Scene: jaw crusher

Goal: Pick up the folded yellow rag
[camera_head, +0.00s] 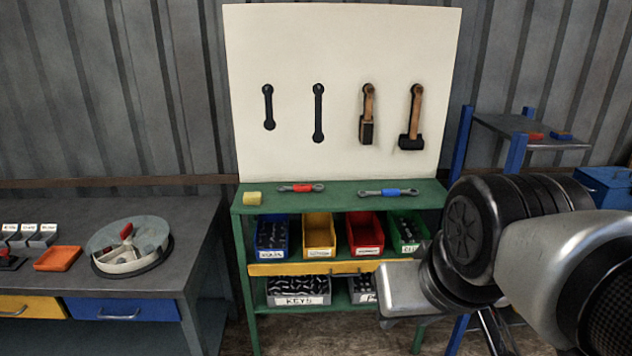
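The folded yellow rag (252,198) is a small pale-yellow block shape. It lies flat on the left end of the green bench's top (345,199), near the front edge. Nothing covers it. My arm fills the lower right of the view, well to the right of the rag and apart from it. A narrow dark and silver part at the bottom edge may belong to my gripper, but its fingertips cannot be made out. No held object shows.
A red-handled wrench (301,188) and a blue-handled wrench (387,192) lie right of the rag. Colored bins, including a yellow bin (319,236), sit on the shelf below. A grey table (200,215) with a round tray (128,247) stands left. A white tool board (340,60) hangs behind.

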